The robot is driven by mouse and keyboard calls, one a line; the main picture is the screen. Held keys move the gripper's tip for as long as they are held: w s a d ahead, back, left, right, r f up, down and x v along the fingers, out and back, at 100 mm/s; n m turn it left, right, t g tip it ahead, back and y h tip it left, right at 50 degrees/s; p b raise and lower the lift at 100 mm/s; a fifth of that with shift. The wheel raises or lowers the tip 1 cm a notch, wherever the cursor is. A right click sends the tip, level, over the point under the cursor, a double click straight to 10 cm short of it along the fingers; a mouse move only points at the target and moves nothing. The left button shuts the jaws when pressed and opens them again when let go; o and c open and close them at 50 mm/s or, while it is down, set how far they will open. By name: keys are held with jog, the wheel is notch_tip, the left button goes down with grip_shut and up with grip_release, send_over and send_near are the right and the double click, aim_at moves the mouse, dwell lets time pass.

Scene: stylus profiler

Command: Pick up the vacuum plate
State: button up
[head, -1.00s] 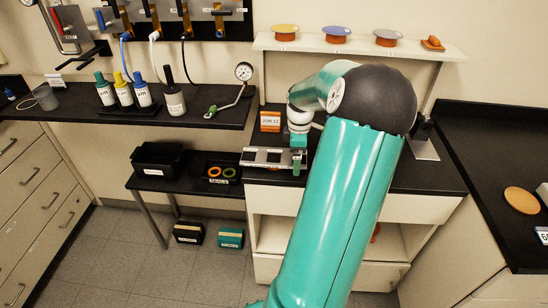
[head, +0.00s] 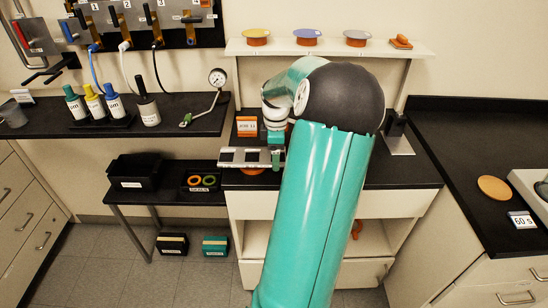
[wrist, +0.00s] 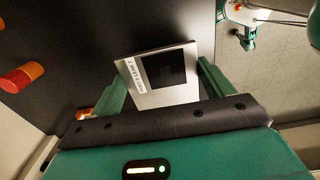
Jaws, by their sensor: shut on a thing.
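The vacuum plate is a flat pale plate (head: 238,157) with dark squares, seen over the front edge of the middle counter in the head view. In the wrist view the plate (wrist: 150,98) shows a dark square window and a printed label strip. My gripper (head: 276,157) is at its right part. In the wrist view the green fingers of my gripper (wrist: 162,85) stand on both sides of the plate and are shut on it. The plate looks slightly raised, with an orange round piece (head: 252,171) showing below it. Part of the plate is hidden by the gripper body.
An orange sign (head: 247,126) stands behind the plate. A shelf (head: 280,47) with coloured discs is above. A pressure gauge (head: 217,77) and bottles are on the left counter. A black bin (head: 135,172) and a tray of rings (head: 202,180) sit on the lower table.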

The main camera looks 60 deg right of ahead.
aim_at(259, 160)
jog(key=w+a+r, duration=0.1)
jog(key=r, duration=0.1)
jog(key=w+a+r, duration=0.1)
jog(key=r, duration=0.2)
jog(key=w+a+r, duration=0.1)
jog(key=a+r, duration=0.1)
jog(key=shift+w+a+r, duration=0.1)
jog(key=shift+w+r, duration=0.1)
jog(key=shift+w, duration=0.15)
jog(key=w+a+r, duration=0.3)
jog(key=w+a, duration=0.2)
jog(key=a, duration=0.1)
jog(key=shift+w+a+r, duration=0.2)
jog(key=shift+a, duration=0.05)
